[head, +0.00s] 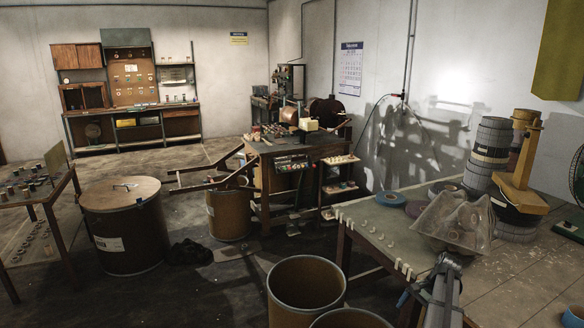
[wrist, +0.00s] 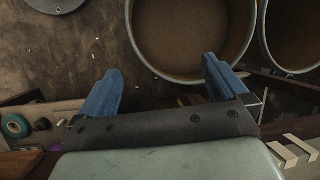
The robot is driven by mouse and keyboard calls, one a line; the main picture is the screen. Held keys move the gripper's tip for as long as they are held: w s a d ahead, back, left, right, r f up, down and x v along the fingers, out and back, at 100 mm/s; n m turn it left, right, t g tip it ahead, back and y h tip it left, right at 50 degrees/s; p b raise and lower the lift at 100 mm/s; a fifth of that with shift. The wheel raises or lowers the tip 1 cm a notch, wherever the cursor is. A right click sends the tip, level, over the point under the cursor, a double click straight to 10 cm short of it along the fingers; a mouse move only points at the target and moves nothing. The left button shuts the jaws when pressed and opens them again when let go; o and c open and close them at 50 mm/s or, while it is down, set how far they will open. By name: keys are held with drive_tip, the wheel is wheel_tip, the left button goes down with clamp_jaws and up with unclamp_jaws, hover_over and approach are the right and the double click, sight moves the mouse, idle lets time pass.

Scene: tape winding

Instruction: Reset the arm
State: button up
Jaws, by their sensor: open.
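My gripper (wrist: 161,66) shows in the wrist view with its two blue fingers spread apart and nothing between them. It points down toward the floor, near the rim of an open drum (wrist: 133,42). In the head view my grey arm comes in at the bottom right, over the near edge of the light-topped workbench (head: 385,238). A bit of blue finger shows there beside the bench edge, but most of the gripper is hidden.
Two open brown drums, one nearer (head: 305,292), stand left of the bench. A lidded drum (head: 122,235) is farther left. On the bench are a moulded grey tray (head: 452,222), a blue roll (head: 390,199) and a yellow stand (head: 520,185). Dark floor lies between.

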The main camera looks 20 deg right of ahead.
drive_tip(key=a+f+n+g, duration=0.2)
drive_tip(key=a+f+n, duration=0.2)
drive_tip(key=a+f, duration=0.9)
drive_tip(key=a+f+n+g, duration=0.25)
drive_tip(key=a+f, duration=0.65)
drive_tip(key=a, duration=0.8)
drive_tip(key=s+a+f+n+g+h, duration=0.2)
drive_tip(key=s+a+f+n, duration=0.3)
drive_tip(key=s+a, duration=0.5)
drive_tip(key=s+a+f+n+g+h, duration=0.1)
drive_tip(key=s+a+f+n, duration=0.4)
drive_tip(key=s+a, duration=0.5)
drive_tip(key=s+f+h, duration=0.1)
drive_tip(key=s, duration=0.2)
drive_tip(key=shift+a+g, duration=0.15)
drive_tip(key=shift+g, duration=0.2)
drive_tip(key=shift+s, duration=0.1)
